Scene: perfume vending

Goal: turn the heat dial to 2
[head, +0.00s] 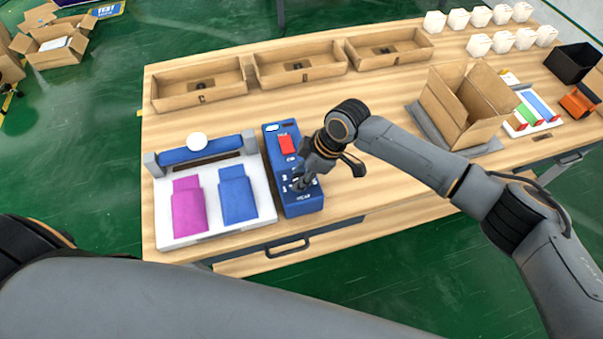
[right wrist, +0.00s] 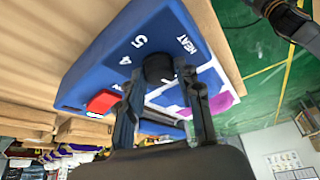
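A blue control box (head: 271,160) stands on the wooden table, with numerals and the word HEAT on its top. Its black heat dial (right wrist: 158,67) shows in the right wrist view, near the printed 4, 5 and HEAT; the dial's pointer setting cannot be read. In the head view my right gripper hides the dial. My right gripper (head: 299,183) is over the near end of the box, pointing down. In the right wrist view its two fingers (right wrist: 161,73) are apart, one on each side of the dial, with slight gaps showing. My left gripper is out of view.
A red switch (head: 286,144) is on the same box. Left of it, a white press base (head: 215,225) holds a magenta pouch (head: 188,205) and a blue pouch (head: 237,195). Cardboard trays (head: 198,100) line the back; an open carton (head: 450,125) stands right.

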